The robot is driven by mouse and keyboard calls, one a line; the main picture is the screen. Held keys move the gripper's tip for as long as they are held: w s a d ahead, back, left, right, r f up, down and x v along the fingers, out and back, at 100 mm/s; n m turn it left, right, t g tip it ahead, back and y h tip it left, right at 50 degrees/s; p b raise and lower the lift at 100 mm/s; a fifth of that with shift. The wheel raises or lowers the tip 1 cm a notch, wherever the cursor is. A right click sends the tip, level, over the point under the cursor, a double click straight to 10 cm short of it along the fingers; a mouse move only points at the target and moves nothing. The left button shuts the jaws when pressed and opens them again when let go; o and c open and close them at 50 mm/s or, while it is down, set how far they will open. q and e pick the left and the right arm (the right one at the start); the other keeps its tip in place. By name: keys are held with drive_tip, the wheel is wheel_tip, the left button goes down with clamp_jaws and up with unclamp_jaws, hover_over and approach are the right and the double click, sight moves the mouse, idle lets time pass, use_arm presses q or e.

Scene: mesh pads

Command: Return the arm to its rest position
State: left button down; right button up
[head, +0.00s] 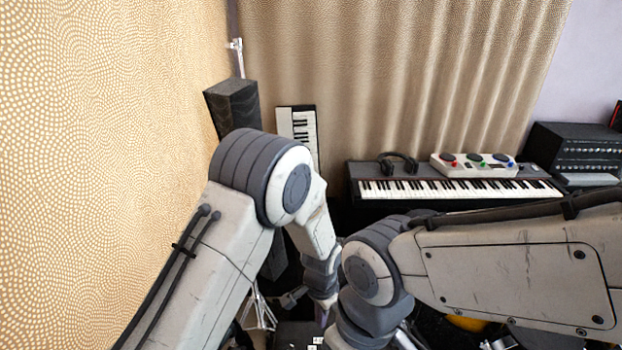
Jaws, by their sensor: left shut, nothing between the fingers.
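My left arm (285,185) comes in from the lower left, bends at a grey elbow and hangs down to the wrist. My left gripper (322,312) is low in the middle of the view, small and partly hidden by my right arm. It is shut and holds nothing. My right arm (500,265) comes in from the right, and its grey joint sits just right of my left wrist. My right gripper is not in view.
A keyboard (455,190) with headphones (398,162) and a white button pad (474,165) stands behind my right arm. A black speaker (232,104) and an upright small keyboard (299,128) are at the back left. A patterned wall (100,130) runs close along the left. Black equipment (575,150) is at right.

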use_arm(q)
drive_tip(key=s+a+r+n, duration=0.1)
drive_tip(key=s+a+r, duration=0.2)
drive_tip(key=s+r, duration=0.7)
drive_tip(key=s+a+r+n, duration=0.2)
drive_tip(key=s+a+r, duration=0.2)
drive_tip(key=s+r, duration=0.7)
drive_tip(key=shift+s+r+h, duration=0.2)
drive_tip(key=shift+r+h, duration=0.2)
drive_tip(key=shift+r, duration=0.35)
